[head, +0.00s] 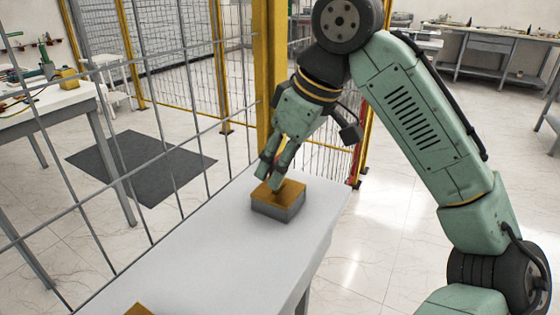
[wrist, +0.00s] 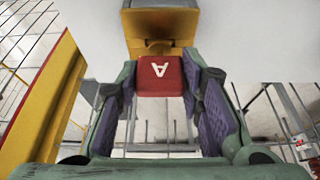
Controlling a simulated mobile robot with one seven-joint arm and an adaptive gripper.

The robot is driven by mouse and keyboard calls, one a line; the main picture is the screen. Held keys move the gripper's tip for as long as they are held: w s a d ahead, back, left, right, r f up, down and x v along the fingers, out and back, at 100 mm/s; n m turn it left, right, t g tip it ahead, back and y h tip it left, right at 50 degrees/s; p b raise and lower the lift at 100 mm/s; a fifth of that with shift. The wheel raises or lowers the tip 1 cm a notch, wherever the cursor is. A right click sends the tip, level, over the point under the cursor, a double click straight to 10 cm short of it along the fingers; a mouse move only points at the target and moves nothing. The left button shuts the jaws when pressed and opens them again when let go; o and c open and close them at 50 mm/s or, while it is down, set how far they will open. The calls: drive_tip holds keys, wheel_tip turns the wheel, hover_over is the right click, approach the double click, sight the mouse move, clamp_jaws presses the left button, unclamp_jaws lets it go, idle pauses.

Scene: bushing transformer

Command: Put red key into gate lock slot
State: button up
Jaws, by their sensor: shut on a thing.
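The red key (wrist: 160,78), marked with a white "A", sits between the purple-padded fingers of my gripper (wrist: 160,88) in the wrist view. My gripper (head: 272,181) is shut on it. The fingers point down at a grey box with a yellow-orange top (head: 278,203) on the white table; this box also shows just beyond the key in the wrist view (wrist: 160,22). The key is hidden by the fingers in the head view. I cannot tell whether it touches the box or is in a slot. No gate lock slot is clearly visible.
The white table (head: 215,245) is mostly bare around the box. Another yellow-topped object (head: 140,309) is cut off at the bottom edge. A yellow post (head: 268,70) and wire mesh fence (head: 110,150) stand close behind and left of the table.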

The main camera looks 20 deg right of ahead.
drive_tip(key=shift+f, duration=0.6)
idle(0.3)
drive_tip(key=o, duration=1.2)
drive_tip(key=shift+o, duration=0.2)
drive_tip(key=shift+r, duration=0.1)
drive_tip(key=v, duration=1.2)
